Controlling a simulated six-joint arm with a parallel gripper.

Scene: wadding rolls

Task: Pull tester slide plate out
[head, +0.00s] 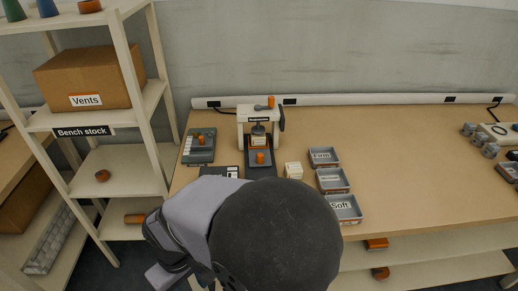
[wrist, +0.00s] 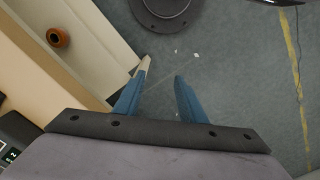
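The tester (head: 244,115), a white frame with a dark lever at its right, stands at the back of the bench. Its dark slide plate (head: 262,171) lies at the foot, with an orange knob (head: 260,157) on it. A pale block shows under the press head. How far the plate sits in or out is hard to tell. My gripper (wrist: 162,70) shows in the wrist view with its two blue fingers apart and nothing between them, above the floor. In the head view my arm hides it, away from the tester.
Grey trays labelled Firm (head: 323,156), a middle one (head: 332,180) and Soft (head: 345,207) stand right of the tester, near a pale block (head: 293,170). A grey device (head: 199,145) stands left. The bench's right middle is clear. Shelving (head: 130,80) rises at left.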

